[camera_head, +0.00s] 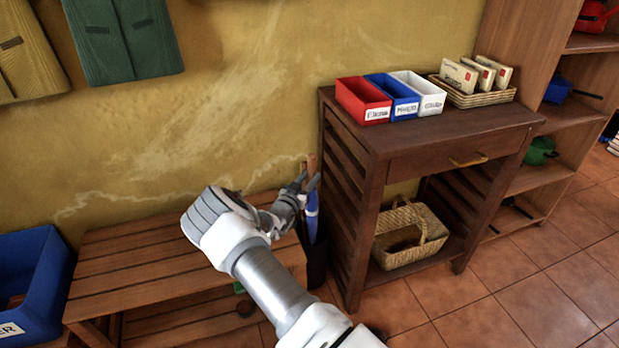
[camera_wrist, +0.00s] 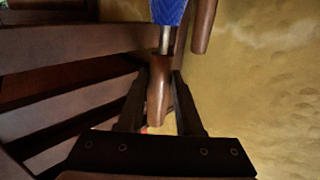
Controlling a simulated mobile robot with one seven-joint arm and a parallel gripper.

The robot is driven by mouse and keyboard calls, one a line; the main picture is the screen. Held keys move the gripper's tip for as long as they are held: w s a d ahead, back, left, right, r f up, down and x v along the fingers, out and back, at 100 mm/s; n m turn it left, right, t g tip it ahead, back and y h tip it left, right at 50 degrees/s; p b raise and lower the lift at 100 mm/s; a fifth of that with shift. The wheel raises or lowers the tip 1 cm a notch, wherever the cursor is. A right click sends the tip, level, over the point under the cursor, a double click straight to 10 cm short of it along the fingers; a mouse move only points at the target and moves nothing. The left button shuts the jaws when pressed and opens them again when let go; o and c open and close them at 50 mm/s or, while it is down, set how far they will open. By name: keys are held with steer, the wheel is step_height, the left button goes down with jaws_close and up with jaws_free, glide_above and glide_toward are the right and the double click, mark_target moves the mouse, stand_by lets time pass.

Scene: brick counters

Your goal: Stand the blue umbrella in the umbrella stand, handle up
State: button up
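The blue umbrella (camera_head: 312,215) stands handle up beside the left side of the wooden console. Its lower part goes into a dark umbrella stand (camera_head: 316,266), mostly hidden by the bench and my arm. In the wrist view its blue canopy (camera_wrist: 168,10), metal shaft and brown handle (camera_wrist: 158,92) show. My gripper (camera_head: 303,186) is at the handle. Its two black fingers (camera_wrist: 160,78) lie on either side of the handle, with little or no gap at the tips, and look shut on it. A second brown handle (camera_wrist: 203,25) is close beside it.
A slatted bench (camera_head: 150,262) is left of the stand, below my arm. The console (camera_head: 440,128) carries red, blue and white bins and a letter basket; a wicker basket (camera_head: 410,250) is on its lower shelf. A blue bin (camera_head: 45,285) is far left. The wall is close behind.

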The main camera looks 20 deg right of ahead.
steer(key=o, duration=0.5)
steer(key=shift+a, duration=0.1)
steer(key=p+v, duration=0.4)
steer(key=v, duration=1.3)
steer(key=shift+s+a+r+p, duration=0.1)
steer(key=shift+r+p, duration=0.05)
steer(key=shift+p, duration=0.2)
